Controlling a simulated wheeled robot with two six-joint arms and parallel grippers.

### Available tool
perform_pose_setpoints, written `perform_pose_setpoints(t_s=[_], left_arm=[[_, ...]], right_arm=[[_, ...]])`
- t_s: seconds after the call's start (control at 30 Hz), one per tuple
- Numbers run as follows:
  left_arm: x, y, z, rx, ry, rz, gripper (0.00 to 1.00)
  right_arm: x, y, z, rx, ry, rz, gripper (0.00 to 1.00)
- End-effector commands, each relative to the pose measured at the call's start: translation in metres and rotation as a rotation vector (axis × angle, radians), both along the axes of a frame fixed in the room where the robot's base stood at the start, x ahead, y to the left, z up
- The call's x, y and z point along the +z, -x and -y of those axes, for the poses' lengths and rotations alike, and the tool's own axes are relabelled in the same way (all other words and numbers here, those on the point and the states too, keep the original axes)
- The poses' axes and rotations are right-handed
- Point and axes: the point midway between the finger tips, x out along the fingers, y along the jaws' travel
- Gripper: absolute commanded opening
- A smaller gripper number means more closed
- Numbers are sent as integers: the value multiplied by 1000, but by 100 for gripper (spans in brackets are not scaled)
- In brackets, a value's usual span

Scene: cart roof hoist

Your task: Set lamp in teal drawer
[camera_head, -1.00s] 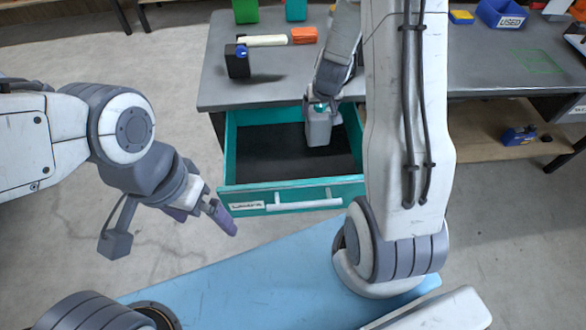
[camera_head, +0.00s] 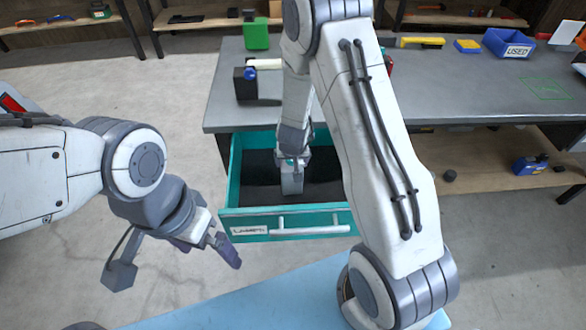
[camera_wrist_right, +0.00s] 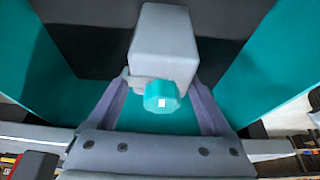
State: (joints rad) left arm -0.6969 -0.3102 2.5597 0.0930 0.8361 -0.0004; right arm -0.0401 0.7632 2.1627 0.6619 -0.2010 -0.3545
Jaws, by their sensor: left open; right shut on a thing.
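The teal drawer (camera_head: 338,216) is pulled out from under the grey workbench, with a dark floor, a label and a light bar handle on its front. My right gripper (camera_head: 293,161) reaches down into it, shut on the lamp (camera_head: 292,182), a grey block. In the right wrist view the lamp (camera_wrist_right: 165,45) shows a teal knob between the two fingers (camera_wrist_right: 163,88), with teal drawer walls on both sides. Whether the lamp touches the drawer floor is unclear. My left gripper (camera_head: 208,254) is open and empty, left of the drawer front.
On the workbench (camera_head: 450,90) stand a green container (camera_head: 256,35), a dark block with a blue knob (camera_head: 245,84) and a blue bin marked USED (camera_head: 506,43). A lower shelf (camera_head: 480,165) holds a blue item (camera_head: 530,164). Floor left of the drawer is clear.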

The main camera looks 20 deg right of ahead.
Motion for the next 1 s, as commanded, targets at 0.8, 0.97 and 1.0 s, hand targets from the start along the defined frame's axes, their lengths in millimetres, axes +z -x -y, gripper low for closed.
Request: perform_pose_setpoints(t_s=[0.8, 0.97, 1.0], left_arm=[[-19, 0, 0, 0, -1, -1, 100], [-14, 0, 0, 0, -1, -1, 100], [-12, 0, 0, 0, -1, -1, 100]], right_arm=[[-29, 0, 1, 0, 0, 0, 100], [-23, 0, 1, 0, 0, 0, 100], [-19, 2, 0, 1, 0, 0, 100]])
